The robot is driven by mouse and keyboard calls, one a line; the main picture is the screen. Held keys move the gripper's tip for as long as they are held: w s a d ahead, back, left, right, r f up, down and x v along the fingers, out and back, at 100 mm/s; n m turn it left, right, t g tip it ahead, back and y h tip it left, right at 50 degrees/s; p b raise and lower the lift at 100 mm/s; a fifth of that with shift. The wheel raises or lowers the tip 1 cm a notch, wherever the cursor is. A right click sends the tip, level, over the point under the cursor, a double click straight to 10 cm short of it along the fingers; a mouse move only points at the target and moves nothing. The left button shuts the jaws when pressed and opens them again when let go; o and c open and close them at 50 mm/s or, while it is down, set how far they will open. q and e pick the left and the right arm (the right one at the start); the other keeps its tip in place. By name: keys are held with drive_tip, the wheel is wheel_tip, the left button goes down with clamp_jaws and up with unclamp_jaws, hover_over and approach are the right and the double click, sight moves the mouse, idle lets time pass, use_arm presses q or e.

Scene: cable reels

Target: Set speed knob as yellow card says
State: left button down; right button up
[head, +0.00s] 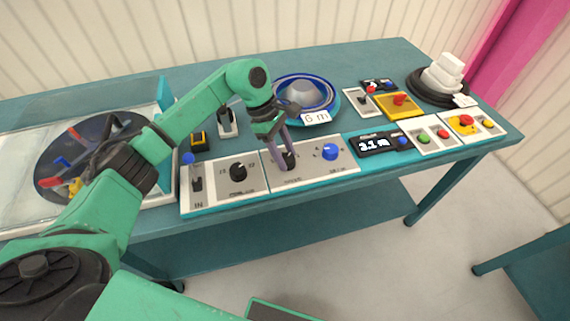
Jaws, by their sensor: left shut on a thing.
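The control panel (222,198) lies along the front edge of the teal table. My left gripper (283,158) points down at the panel's middle and is shut on a black knob (291,161), partly hidden by the fingers. Another black knob (238,172) is to its left, and a blue knob (330,152) is to its right. The labels are too small to read surely, so I cannot tell which is the speed knob. I cannot make out a yellow card. My right gripper is not in view.
A blue reel (328,86) with a white "6 m" tag (315,118) sits behind the gripper. A display (378,144) seems to read 3.1 m. Button boxes (433,146) and a yellow box with a red knob (387,109) stand right. A large dark reel (60,148) is left.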

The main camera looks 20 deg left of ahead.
use_arm(q)
drive_tip(key=shift+w+m+g+b, duration=0.15)
drive_tip(key=shift+m+g+b, duration=0.25)
drive_tip(key=shift+m+b, duration=0.7)
drive_tip(key=shift+r+m+b, duration=0.1)
drive_tip(key=shift+m+b, duration=0.2)
drive_tip(key=shift+m, duration=0.5)
drive_tip(key=shift+g, duration=0.3)
drive_tip(key=shift+c, duration=1.6)
unclamp_jaws()
drive_tip(key=shift+y, duration=0.3)
